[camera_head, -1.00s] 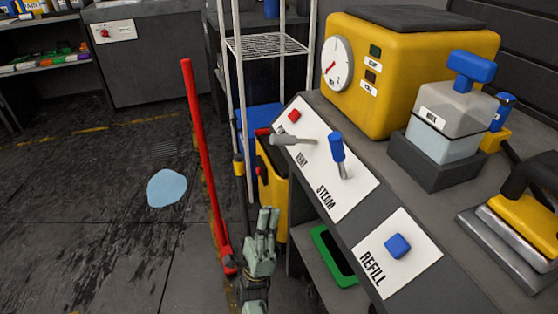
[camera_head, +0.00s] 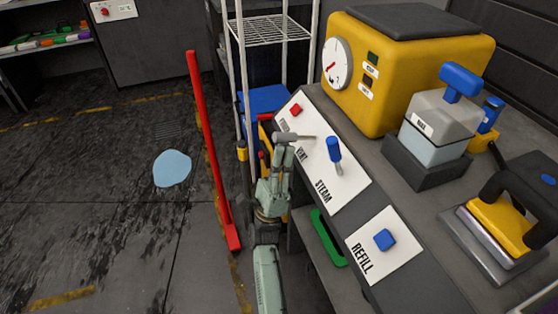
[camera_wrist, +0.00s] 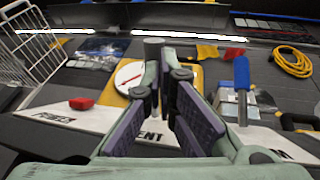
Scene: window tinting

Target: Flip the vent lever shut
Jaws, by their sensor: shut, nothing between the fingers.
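The vent lever (camera_head: 306,137) is a grey handle on the white sloped panel, beside the VENT label. In the head view it sticks out toward the left, and its outer end is at my fingertips. My gripper (camera_head: 284,146) is shut and empty at that end; I cannot tell whether it touches the lever. In the wrist view my fingertips (camera_wrist: 165,72) converge in front of the VENT panel. A grey knob, seemingly the lever's end (camera_wrist: 153,46), shows just behind the left fingertip; the fingers hide the rest.
A blue STEAM lever (camera_head: 334,150) stands right of the vent lever. A red button (camera_head: 296,109) is at the panel's far end. A blue REFILL button (camera_head: 384,239) is nearer. A yellow machine with a gauge (camera_head: 400,75) stands behind. A red pole (camera_head: 207,140) stands left.

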